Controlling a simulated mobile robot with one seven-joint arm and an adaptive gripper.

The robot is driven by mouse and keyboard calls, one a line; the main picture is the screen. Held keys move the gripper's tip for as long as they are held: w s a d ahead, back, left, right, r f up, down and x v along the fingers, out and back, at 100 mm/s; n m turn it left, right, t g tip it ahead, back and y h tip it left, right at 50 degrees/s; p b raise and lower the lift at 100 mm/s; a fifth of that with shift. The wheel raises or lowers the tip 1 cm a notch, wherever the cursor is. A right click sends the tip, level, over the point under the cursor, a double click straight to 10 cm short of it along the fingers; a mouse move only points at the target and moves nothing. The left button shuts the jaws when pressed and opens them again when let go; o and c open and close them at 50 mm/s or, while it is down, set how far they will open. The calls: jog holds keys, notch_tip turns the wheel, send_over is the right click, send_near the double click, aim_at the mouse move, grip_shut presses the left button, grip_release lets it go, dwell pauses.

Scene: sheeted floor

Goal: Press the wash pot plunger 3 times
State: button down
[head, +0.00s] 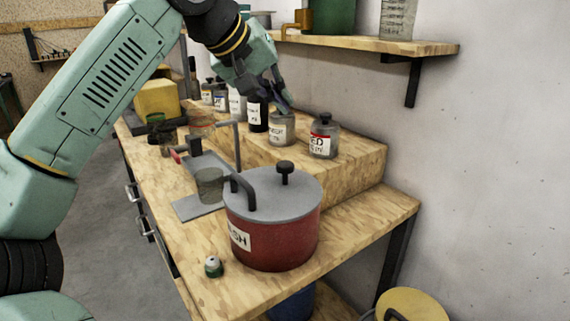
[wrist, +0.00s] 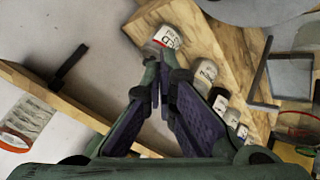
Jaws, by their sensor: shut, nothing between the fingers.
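The wash pot (head: 270,240) is a dark red pot with a white label and a grey lid (head: 262,203), standing upright at the front of the bench. Its plunger (head: 285,168) is a black knob on a short rod, raised above the lid. A black bent handle (head: 243,190) also rises from the lid. My gripper (head: 284,108) is shut and empty, above the row of jars behind the pot and apart from the plunger. In the wrist view my gripper (wrist: 162,75) has its fingers together. A grey disc, likely the lid, is cut off at that view's top right; the plunger is not visible there.
The jar with a red label (head: 323,137) and a grey jar (head: 281,128) stand on a raised wooden step. A metal stand (head: 205,170) and a small green-white item (head: 213,266) are near the pot. A wall shelf (head: 370,44) hangs at upper right.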

jog(key=b, duration=0.7)
send_over(286, 160)
jog(key=f, duration=0.4)
jog(key=a+f, duration=0.1)
jog(key=f, duration=0.1)
jog(key=shift+s+f, duration=0.3)
jog(key=shift+s, duration=0.1)
jog(key=shift+f, duration=1)
jog(key=shift+f, duration=0.1)
jog(key=shift+f+b, duration=0.35)
jog(key=shift+f+b, duration=0.8)
jog(key=shift+f, duration=0.45)
dwell(0.3)
jog(key=shift+r, duration=0.1)
jog(key=shift+r+p, duration=1.6)
jog(key=shift+p, duration=0.1)
